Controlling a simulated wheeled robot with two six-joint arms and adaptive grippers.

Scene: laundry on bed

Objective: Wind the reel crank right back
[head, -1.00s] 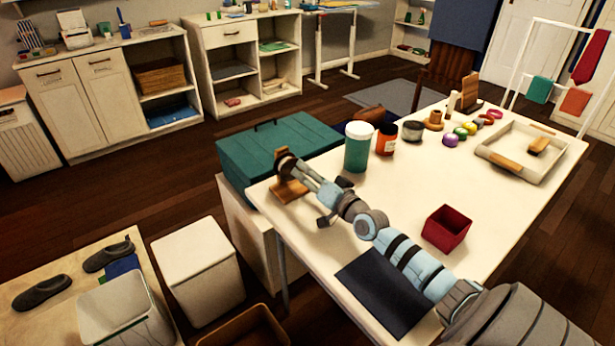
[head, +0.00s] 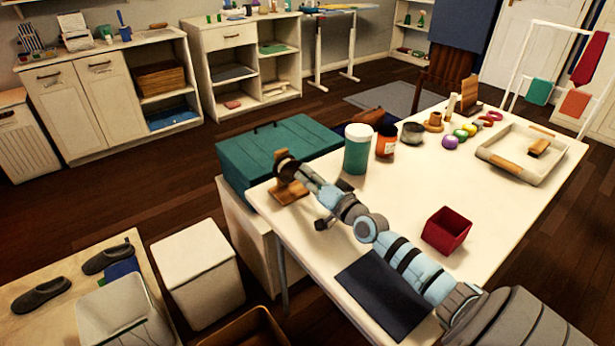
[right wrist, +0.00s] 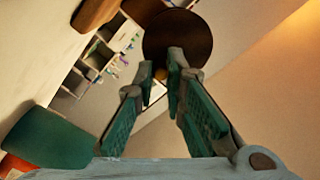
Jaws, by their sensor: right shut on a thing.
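The reel stands at the near left corner of the white table, on a wooden stand (head: 291,194). Its dark round disc (head: 284,162) also shows in the right wrist view (right wrist: 178,30), just beyond the fingertips. My right gripper (head: 303,173) reaches across the table to the reel. In the right wrist view its two green-padded fingers (right wrist: 160,76) are closed around a small crank knob in front of the disc. The knob is mostly hidden between the fingertips. My left gripper is not in view.
A green-and-white jar (head: 357,150) and an orange jar (head: 386,141) stand behind my right arm. A red box (head: 446,231) and a dark mat (head: 383,294) lie nearer. A teal chest (head: 275,150) sits beyond the table's left edge.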

